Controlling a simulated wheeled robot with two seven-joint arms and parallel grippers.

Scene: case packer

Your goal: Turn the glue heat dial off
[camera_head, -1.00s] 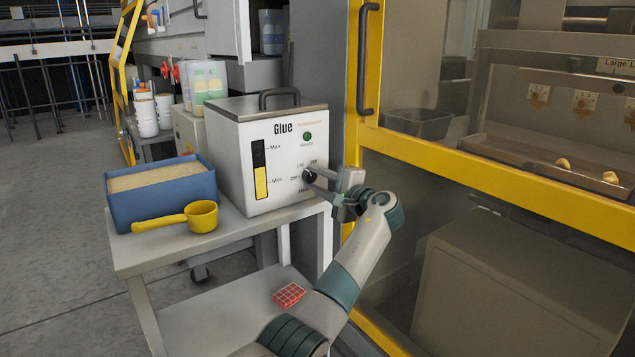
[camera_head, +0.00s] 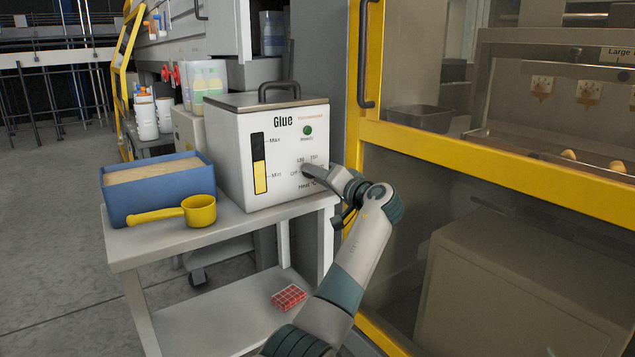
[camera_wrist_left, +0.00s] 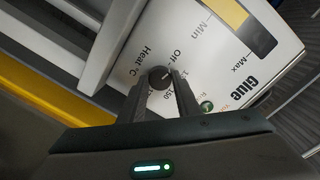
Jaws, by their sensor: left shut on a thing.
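The white glue tank (camera_head: 226,160) stands on the cart, with its printed panel facing me. The dark round glue heat dial (camera_wrist_left: 159,78) is low on that panel, among the Off, temperature and Heat markings. My left gripper (camera_head: 308,172) is at the panel and shut on the dial, which it mostly hides in the head view. In the left wrist view the two fingers (camera_wrist_left: 160,88) lie on either side of the dial. A light mark shows on the dial, but I cannot tell its exact setting. My right gripper is not in view.
A blue bin (camera_head: 163,196) and a yellow scoop (camera_head: 199,211) sit left of the tank on the grey cart (camera_head: 250,223). A red gridded block (camera_head: 288,297) lies on the lower shelf. The yellow machine frame (camera_head: 450,142) stands close on the right.

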